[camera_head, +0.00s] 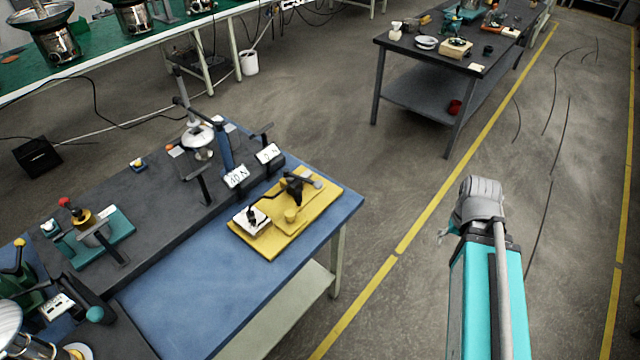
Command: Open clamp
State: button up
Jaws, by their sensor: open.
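A yellow board (275,240) lies on the right end of the blue-topped table. A dark clamp (294,188) stands on the board, with a grey rounded end pointing right. A dark piece also sits over a small white block (251,220) on the board's left part. Whether the clamp is open or closed is too small to tell. My gripper (443,236) shows only as a small part beside my arm at the right. It is open, over the floor and well apart from the clamp. Most of it is hidden.
The blue tabletop (185,300) has a bare area left of the board. Two white signs (236,177) and metal stands on a dark raised strip border it behind. Another dark table (410,90) stands farther back. Open floor (400,190) lies between my arm and the blue table.

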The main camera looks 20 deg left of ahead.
jog(key=w+a+r+n+t+y+p, duration=0.1)
jog(key=w+a+n, duration=0.1)
jog(key=w+a, duration=0.5)
jog(key=w+a+r+n+y+p, duration=0.1)
jog(key=w+a+n, duration=0.2)
jog(key=a, duration=0.8)
jog(key=n+y+p, duration=0.1)
jog(key=n+y, duration=0.1)
jog(key=n, duration=0.2)
send_near(320, 182)
jog(key=s+r, duration=0.1)
jog(key=r, duration=0.1)
jog(key=shift+d+f+t, duration=0.1)
jog(key=shift+d+t, duration=0.3)
jog(key=shift+d, duration=0.15)
jog(key=shift+f, duration=0.15)
jog(key=b+x, duration=0.8)
jog(key=x, duration=0.1)
jog(key=b+x, duration=0.4)
jog(key=shift+a+f, duration=0.1)
jog(key=shift+a, duration=0.3)
grip_shut()
